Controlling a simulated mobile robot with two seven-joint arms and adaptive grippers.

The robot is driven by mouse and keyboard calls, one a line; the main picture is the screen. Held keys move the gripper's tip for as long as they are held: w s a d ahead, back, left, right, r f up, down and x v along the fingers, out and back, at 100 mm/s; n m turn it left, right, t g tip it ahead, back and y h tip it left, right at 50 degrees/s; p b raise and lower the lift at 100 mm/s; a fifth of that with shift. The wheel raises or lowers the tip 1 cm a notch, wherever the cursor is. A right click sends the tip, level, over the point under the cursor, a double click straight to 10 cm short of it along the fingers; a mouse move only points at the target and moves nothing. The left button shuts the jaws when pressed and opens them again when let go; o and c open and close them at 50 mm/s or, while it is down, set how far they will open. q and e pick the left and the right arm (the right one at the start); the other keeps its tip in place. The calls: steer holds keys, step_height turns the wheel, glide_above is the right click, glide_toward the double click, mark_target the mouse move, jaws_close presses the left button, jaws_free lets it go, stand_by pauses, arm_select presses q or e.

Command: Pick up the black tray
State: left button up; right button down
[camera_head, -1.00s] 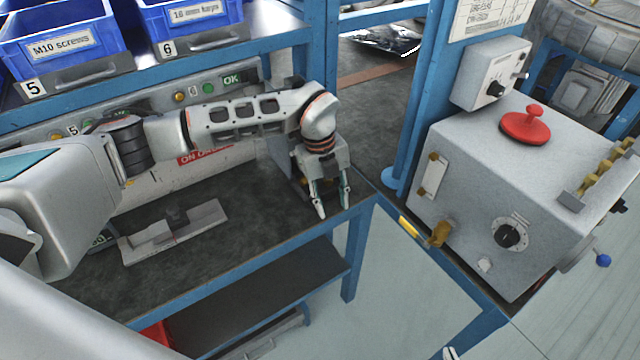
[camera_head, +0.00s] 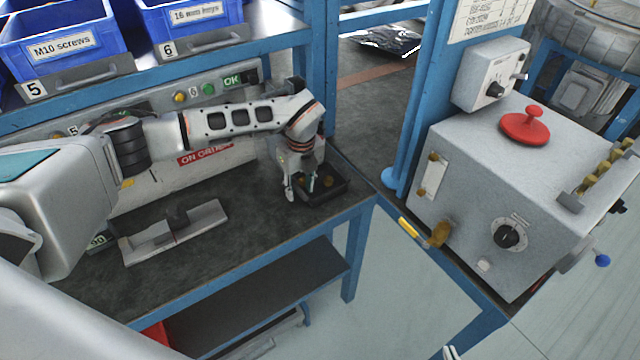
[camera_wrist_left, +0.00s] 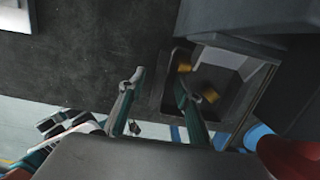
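The black tray (camera_head: 340,190) sits on the dark bench top near its right front corner, with small brass-coloured pieces inside. In the left wrist view the tray (camera_wrist_left: 254,92) is right of centre, partly hidden by my gripper. My left gripper (camera_head: 301,188) is at the tray's left side, fingers pointing down and apart. In the left wrist view the left gripper (camera_wrist_left: 158,95) has one finger outside the tray's near wall and the other over the tray. I cannot tell whether they touch it. Only a small tip of what seems my right gripper (camera_head: 450,352) shows at the bottom edge.
A grey metal bracket (camera_head: 175,232) lies on the bench to the left. Blue bins (camera_head: 62,40) stand on the shelf above. A blue post (camera_head: 418,110) and a grey box with a red knob (camera_head: 500,190) stand to the right. The bench front middle is clear.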

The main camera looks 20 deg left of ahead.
arm_select(q)
jaws_close()
stand_by(0.4)
